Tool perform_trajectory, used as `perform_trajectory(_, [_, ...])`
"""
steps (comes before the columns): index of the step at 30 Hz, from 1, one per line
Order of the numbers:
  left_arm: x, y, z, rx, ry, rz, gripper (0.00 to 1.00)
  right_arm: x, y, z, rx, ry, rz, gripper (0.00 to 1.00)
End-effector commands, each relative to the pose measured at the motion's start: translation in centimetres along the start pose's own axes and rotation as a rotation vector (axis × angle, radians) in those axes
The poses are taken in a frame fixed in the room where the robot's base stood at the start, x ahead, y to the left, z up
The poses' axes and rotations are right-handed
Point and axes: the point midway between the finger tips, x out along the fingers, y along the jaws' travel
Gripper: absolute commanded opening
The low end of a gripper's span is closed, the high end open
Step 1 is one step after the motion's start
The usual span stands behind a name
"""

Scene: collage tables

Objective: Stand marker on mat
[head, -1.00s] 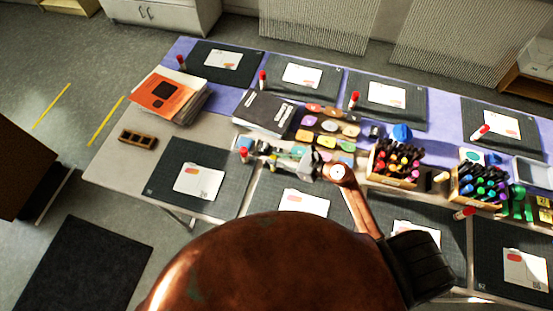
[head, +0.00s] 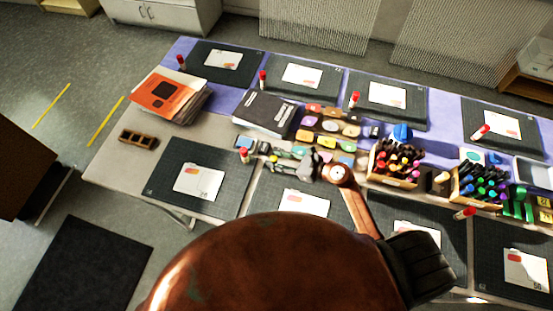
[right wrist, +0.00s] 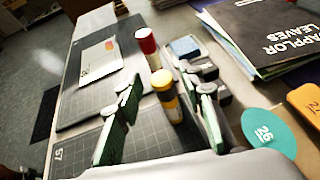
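A red-capped marker (head: 243,155) stands upright at the upper right corner of the near left mat (head: 160,182); I cannot tell exactly how its base sits at the edge. The same marker shows in the right wrist view (right wrist: 148,48), beyond my fingers. My right gripper (head: 265,157) is open just right of the marker and apart from it. In the right wrist view, an upright yellow-capped stick (right wrist: 165,92) shows between the two finger pads, untouched as far as I can see. My left gripper is not in view.
Marker boxes (head: 395,165) stand right of my gripper. A black book (head: 265,114) and coloured discs (head: 328,127) lie behind it. An orange-topped book pile (head: 168,97) and a small wooden tray (head: 138,139) lie left. Other red-capped markers (head: 354,100) stand by the back mats.

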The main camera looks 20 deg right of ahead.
Motion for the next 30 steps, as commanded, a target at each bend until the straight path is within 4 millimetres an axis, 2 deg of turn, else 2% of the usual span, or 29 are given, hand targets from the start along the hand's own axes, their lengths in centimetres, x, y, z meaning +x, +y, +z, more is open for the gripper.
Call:
perform_trajectory(5, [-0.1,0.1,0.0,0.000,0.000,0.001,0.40,-1.9,-0.1,0.0,0.000,0.003,-0.002,0.35])
perform_trajectory(12, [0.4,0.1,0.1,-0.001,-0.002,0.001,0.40,-6.9,0.0,-0.1,-0.002,0.004,-0.001,0.35])
perform_trajectory(18, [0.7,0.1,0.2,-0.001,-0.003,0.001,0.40,-10.4,0.0,0.0,0.000,0.002,0.000,0.35])
perform_trajectory(24, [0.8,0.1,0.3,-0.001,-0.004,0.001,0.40,-11.9,0.0,0.1,0.000,0.001,0.001,0.35])
perform_trajectory(30, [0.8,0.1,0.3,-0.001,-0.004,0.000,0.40,-12.1,0.0,0.2,0.000,0.000,0.000,0.35])
